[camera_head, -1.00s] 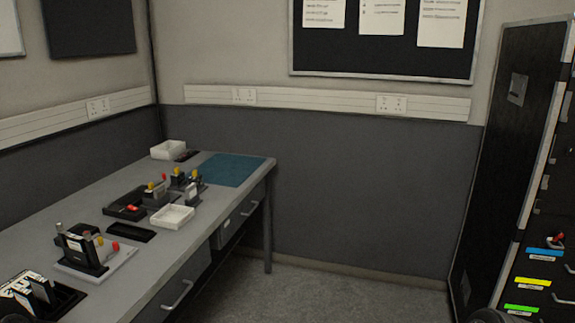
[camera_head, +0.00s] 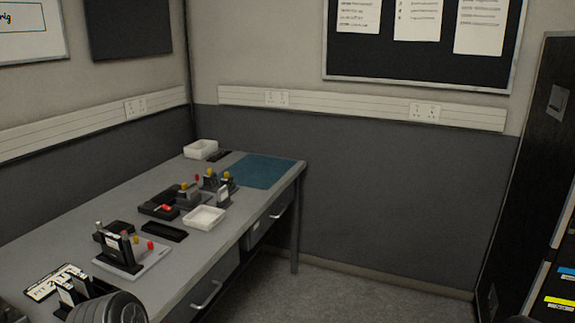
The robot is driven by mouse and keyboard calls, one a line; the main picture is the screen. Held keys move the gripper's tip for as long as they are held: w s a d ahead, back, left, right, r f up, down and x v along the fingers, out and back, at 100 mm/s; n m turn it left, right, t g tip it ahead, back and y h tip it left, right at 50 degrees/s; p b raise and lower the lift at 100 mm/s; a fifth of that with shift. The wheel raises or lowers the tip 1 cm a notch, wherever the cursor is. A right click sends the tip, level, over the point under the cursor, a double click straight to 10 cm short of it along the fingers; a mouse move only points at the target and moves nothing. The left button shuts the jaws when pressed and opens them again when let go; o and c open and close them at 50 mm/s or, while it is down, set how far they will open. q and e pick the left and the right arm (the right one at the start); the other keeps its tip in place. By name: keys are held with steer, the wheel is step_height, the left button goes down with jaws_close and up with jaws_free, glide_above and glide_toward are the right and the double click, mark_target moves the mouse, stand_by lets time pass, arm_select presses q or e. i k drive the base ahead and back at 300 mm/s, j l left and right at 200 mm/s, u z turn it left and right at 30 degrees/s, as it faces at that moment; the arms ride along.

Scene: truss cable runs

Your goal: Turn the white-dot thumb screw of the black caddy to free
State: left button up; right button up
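Several small dark devices with coloured knobs stand on the grey bench at the left. A black upright holder (camera_head: 120,248) stands on a pale plate (camera_head: 152,262), with red and orange knobs beside it. I cannot tell which of these is the black caddy, and no white-dot thumb screw can be made out at this size.
The grey bench (camera_head: 205,262) holds white trays (camera_head: 204,218), a blue mat (camera_head: 262,170) and a black strip (camera_head: 164,232). Labelled cards (camera_head: 56,283) lie at its near left. A tall black cabinet (camera_head: 530,170) stands at the right. The floor between is clear.

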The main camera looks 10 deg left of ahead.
mark_target(98, 225)
steer(key=u, duration=1.3)
steer(key=i+l, duration=0.2)
steer(key=l, duration=0.15)
steer(key=i+l, duration=0.2)
steer(key=l, duration=0.2)
steer(key=i+l+z, duration=0.1)
steer(key=l, duration=0.25)
steer(key=i+l, duration=0.35)
